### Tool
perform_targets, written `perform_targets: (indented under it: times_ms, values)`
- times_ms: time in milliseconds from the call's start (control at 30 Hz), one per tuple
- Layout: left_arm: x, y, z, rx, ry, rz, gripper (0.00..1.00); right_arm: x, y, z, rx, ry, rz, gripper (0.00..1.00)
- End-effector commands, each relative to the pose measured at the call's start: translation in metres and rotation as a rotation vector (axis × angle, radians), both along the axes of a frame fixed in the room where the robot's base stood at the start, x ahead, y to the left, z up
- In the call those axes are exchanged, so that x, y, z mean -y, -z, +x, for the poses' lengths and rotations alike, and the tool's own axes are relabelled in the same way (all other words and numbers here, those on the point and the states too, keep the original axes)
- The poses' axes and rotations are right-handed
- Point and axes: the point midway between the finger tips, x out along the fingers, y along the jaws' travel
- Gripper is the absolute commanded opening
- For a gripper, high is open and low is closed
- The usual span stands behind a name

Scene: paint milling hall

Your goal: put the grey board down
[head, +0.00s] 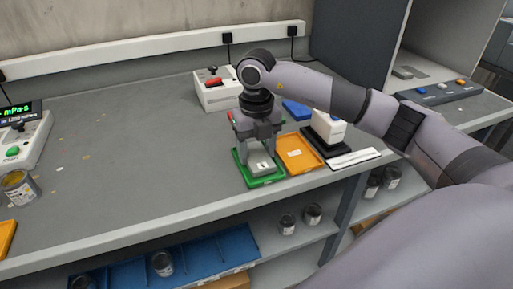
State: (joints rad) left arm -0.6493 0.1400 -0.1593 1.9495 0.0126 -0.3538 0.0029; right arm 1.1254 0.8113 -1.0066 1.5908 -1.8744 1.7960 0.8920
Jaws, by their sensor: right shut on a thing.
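My right gripper (260,148) points down over the green tray (266,182) near the front of the bench. It is shut on the grey board (262,165), a small light-grey piece with a dark mark on it. The board is over or in the green tray; I cannot tell whether it touches the tray's floor. The gripper hides the back part of the tray. My left gripper is not in view.
An orange tray (299,152) lies just right of the green one. A white device on a black base (328,129) and a white flat item (355,158) stand further right. A white box with a red top (215,92) is behind. The bench's left middle (130,150) is mostly clear.

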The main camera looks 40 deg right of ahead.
Motion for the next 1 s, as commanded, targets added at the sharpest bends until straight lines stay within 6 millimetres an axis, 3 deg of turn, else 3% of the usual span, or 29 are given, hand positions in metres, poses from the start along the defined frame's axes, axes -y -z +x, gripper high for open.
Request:
perform_targets:
  times_ms: [233, 267, 300, 333, 667, 767, 1000]
  values:
    - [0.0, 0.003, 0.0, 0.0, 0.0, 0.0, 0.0, 0.0, 0.005, 0.0, 0.0, 0.0, 0.0, 0.22]
    - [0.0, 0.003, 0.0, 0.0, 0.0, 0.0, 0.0, 0.0, 0.005, 0.0, 0.0, 0.0, 0.0, 0.64]
    - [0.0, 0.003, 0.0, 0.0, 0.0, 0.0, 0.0, 0.0, 0.005, 0.0, 0.0, 0.0, 0.0, 0.77]
    - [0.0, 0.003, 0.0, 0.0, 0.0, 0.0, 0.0, 0.0, 0.005, 0.0, 0.0, 0.0, 0.0, 0.83]
    - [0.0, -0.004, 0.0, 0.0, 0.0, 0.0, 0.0, 0.0, -0.006, 0.0, 0.001, 0.0, 0.0, 0.83]
    - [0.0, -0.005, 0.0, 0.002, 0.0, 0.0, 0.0, 0.0, -0.021, 0.002, 0.008, -0.001, 0.001, 0.83]
    - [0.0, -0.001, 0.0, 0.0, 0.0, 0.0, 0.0, 0.0, -0.077, 0.001, 0.008, 0.0, 0.001, 0.83]
